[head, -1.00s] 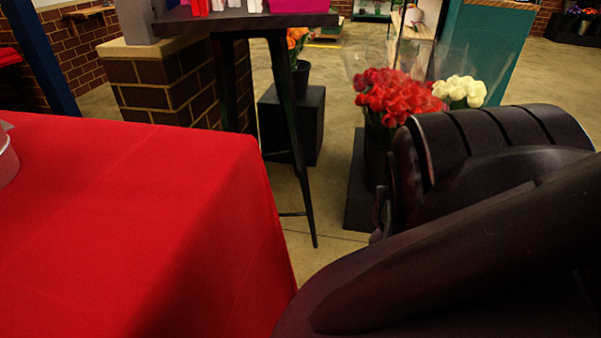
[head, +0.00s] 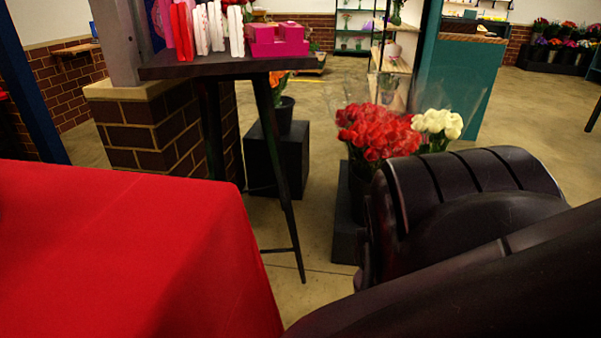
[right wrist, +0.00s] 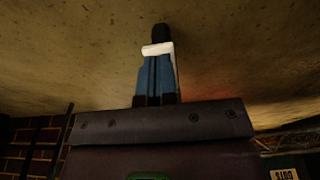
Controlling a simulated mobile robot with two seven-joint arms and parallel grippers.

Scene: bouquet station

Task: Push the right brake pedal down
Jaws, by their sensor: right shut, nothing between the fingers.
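No brake pedal can be made out in the head view or the right wrist view. My right gripper (right wrist: 159,38) shows in the right wrist view, its blue fingers with a white band and dark tips close together, shut with nothing seen between them. The concrete floor (right wrist: 70,50) is behind the fingertips, and I see no contact with anything. In the head view my dark right arm fills the lower right, and its gripper is not seen there. My left gripper is in neither view.
A red-covered table (head: 110,260) fills the lower left. A dark high table (head: 210,67) carries pink boxes (head: 277,38). Red flowers (head: 377,133) and white flowers (head: 437,123) stand beyond my arm. Open floor (head: 313,240) lies between table and flowers.

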